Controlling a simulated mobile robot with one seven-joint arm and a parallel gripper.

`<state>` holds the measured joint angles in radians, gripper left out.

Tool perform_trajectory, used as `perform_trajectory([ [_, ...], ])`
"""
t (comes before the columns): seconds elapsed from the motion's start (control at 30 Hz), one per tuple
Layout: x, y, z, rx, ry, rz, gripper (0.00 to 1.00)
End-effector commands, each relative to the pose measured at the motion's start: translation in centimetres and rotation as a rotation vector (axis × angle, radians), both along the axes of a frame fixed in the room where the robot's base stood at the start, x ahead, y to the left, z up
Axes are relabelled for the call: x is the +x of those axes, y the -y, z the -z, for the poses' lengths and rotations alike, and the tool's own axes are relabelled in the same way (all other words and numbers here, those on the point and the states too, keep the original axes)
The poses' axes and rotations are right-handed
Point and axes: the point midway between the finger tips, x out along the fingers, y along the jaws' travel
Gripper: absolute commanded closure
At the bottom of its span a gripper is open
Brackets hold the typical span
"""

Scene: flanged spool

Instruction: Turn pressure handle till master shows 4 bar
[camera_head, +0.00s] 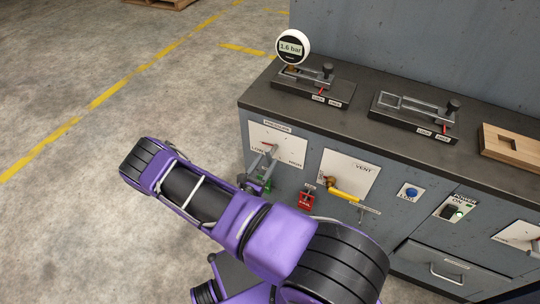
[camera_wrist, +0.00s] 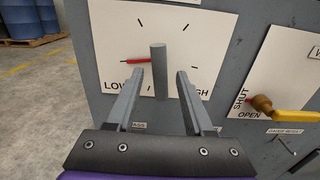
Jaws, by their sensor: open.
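The white round master gauge (camera_head: 292,47) stands on the bench top and its display reads 1.6 bar. The pressure handle (camera_wrist: 158,62) is a grey upright bar in front of a white dial plate (camera_wrist: 108,30) marked LOW and HIGH. A red pointer (camera_wrist: 138,61) beside it points left, toward the LOW side. My gripper (camera_wrist: 160,73) is open, with one finger on each side of the handle and a visible gap to both. How deep the fingers reach around it I cannot tell. In the head view my gripper (camera_head: 257,168) is at the pressure plate, partly hidden by my arm.
Right of the plate is a VENT plate with a yellow lever (camera_head: 345,195). A blue button (camera_head: 411,192) and a power switch (camera_head: 449,211) are further right. Clamp fixtures (camera_head: 415,117) stand on the bench. The floor at left is clear.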

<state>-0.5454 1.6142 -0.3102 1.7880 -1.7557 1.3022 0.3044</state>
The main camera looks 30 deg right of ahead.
Motion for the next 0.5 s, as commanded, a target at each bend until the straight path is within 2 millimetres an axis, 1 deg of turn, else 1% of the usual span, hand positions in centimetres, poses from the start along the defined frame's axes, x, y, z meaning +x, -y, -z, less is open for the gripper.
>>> perform_trajectory([
  [0.03,0.4,0.8,0.0,0.000,0.000,0.002,0.48],
  [0.2,1.7,2.3,0.0,0.001,0.000,0.002,0.48],
  [0.33,2.1,2.7,0.0,0.001,-0.001,0.000,0.48],
  [0.5,2.2,2.8,0.0,0.001,-0.001,-0.001,0.48],
])
